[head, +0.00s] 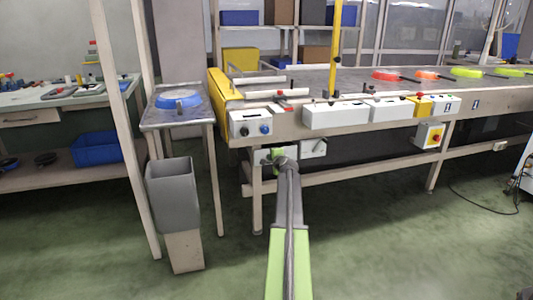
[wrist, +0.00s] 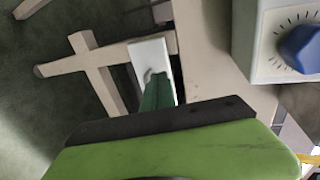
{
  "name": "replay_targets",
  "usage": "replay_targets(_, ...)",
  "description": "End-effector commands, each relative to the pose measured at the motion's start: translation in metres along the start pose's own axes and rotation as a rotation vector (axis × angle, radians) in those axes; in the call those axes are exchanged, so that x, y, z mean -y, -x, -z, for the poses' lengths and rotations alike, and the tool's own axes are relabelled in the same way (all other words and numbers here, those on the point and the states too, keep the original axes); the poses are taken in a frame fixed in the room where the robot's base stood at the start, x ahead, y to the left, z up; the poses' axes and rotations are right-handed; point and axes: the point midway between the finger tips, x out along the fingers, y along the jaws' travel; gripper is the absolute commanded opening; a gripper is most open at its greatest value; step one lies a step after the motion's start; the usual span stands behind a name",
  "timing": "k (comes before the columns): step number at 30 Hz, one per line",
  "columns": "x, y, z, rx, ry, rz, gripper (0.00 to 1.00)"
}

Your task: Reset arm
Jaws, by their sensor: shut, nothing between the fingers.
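The gripper is shut and empty. In the wrist view its green body with a black edge (wrist: 160,128) fills the bottom, close to pale frame bars. The fingertips are hard to make out there. A blue pan (head: 178,99) lies on the small side table (head: 158,117) at the left, apart from my gripper.
A red pan (head: 386,75), an orange pan (head: 427,75) and a yellow pan (head: 466,72) lie on the belt. A control box with a blue knob (wrist: 303,45) is close at the right in the wrist view. A grey bin (head: 173,195) stands left of my arm.

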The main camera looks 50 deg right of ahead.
Motion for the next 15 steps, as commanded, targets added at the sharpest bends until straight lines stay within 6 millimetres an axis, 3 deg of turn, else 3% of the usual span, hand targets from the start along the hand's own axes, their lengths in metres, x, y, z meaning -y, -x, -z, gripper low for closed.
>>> replay_targets(1,0.003,0.019,0.000,-0.002,-0.001,0.000,0.00)
replay_targets(6,0.001,0.046,0.000,-0.002,0.000,0.000,0.00)
replay_targets(15,-0.001,0.052,0.000,0.000,0.001,-0.001,0.00)
